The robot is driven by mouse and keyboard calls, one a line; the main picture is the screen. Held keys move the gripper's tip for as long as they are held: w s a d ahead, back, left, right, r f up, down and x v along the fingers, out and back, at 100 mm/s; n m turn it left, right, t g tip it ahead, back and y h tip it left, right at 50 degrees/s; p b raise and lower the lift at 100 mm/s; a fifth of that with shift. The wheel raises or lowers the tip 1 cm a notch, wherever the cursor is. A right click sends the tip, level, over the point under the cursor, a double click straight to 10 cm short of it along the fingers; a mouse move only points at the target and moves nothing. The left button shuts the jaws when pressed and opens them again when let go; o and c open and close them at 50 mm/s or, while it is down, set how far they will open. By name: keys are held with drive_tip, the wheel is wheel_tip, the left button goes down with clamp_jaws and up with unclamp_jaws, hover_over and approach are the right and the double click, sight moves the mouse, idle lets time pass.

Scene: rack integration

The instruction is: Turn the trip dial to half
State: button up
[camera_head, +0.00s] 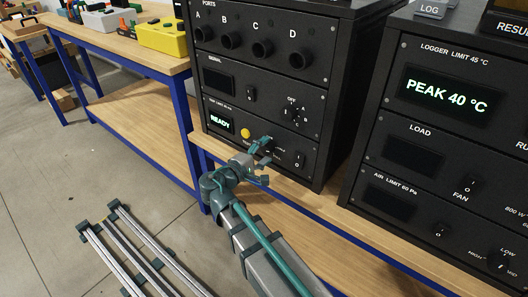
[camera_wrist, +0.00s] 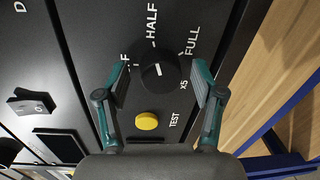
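The trip dial is a round black knob (camera_wrist: 158,78) with a short white pointer mark, in the wrist view. Around it I read HALF at the top, FULL to the upper right, x5 to the lower right, and a partly hidden label ending in F to the left. In the head view my gripper (camera_head: 263,152) is at the lower panel and hides most of the dial.
A yellow TEST button (camera_wrist: 146,121) sits close to the dial, between my fingers in the wrist view. The READY display (camera_head: 220,122) is on the same panel. A rocker switch (camera_head: 298,159) is to the right. A second black rack (camera_head: 440,130) stands further right.

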drive_tip(key=v, duration=1.2)
idle(0.5)
drive_tip(key=s+d+f+m+g+y, duration=0.1)
drive_tip(key=s+d+f+g, duration=0.3)
drive_tip(key=f, duration=0.6)
drive_tip(key=s+d+f+m+g+y, duration=0.15)
drive_tip(key=s+d+f+g, duration=0.3)
drive_tip(key=f, duration=0.55)
drive_tip(key=s+d+f+m+g, duration=0.1)
drive_tip(key=s+d+f+g, duration=0.35)
drive_tip(key=f, duration=0.55)
drive_tip(key=s+d+f+m+g+y, duration=0.3)
drive_tip(key=s+d+f+g, duration=0.15)
drive_tip(key=s, duration=0.55)
drive_tip(key=s+d+f+m+g+y, duration=0.2)
drive_tip(key=s+d+f+m+g, duration=0.15)
drive_tip(key=s+f, duration=0.4)
drive_tip(key=s+d+f+m+g+y, duration=0.25)
drive_tip(key=s+d+f+g, duration=0.2)
drive_tip(key=s, duration=0.65)
drive_tip(key=w+r+t+p, duration=0.2)
drive_tip(key=w+r+p, duration=0.1)
drive_tip(key=r+p, duration=0.5)
drive_tip(key=w+r+t+p, duration=0.3)
drive_tip(key=r+p, duration=0.6)
drive_tip(key=p, duration=0.5)
drive_tip(key=shift+d+y, duration=0.3)
drive_tip(key=shift+d, duration=0.15)
